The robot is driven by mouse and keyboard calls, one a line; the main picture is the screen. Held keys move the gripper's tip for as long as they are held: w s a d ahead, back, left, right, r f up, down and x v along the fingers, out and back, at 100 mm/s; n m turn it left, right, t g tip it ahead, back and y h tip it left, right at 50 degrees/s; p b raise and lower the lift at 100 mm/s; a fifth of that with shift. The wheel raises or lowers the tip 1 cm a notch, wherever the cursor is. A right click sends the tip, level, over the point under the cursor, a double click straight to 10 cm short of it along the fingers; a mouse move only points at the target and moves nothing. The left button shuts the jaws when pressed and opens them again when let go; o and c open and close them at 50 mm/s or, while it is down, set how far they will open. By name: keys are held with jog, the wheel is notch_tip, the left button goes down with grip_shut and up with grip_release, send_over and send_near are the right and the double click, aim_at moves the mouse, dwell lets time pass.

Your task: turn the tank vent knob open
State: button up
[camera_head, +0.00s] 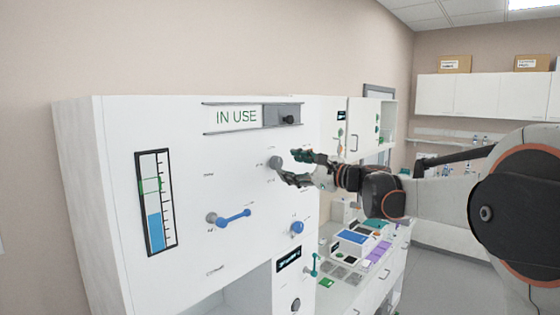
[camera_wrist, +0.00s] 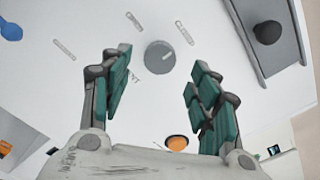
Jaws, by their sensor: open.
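The vent knob (camera_wrist: 158,57) is a round grey knob on the white panel, with a partly hidden label by it that seems to read VENT. A short light mark shows on its face, and small labels sit around it. In the head view the knob (camera_head: 274,162) is below the IN USE sign. My gripper (camera_head: 291,166) is open, with green-padded fingers pointing at the panel close to the knob. In the wrist view the fingers (camera_wrist: 156,76) stand to either side and the knob shows between and beyond their tips. I cannot tell whether they touch it.
The IN USE slider with a black knob (camera_head: 289,120) juts out above. A blue lever (camera_head: 232,217), a blue knob (camera_head: 297,228) and a level gauge (camera_head: 156,203) with blue fill are on the same panel. A cluttered bench (camera_head: 340,297) stands to the right.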

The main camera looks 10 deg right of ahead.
aim_at(279, 163)
jog(key=shift+p+x, duration=0.6)
jog(key=shift+x, duration=2.05)
jog(key=c, duration=1.1)
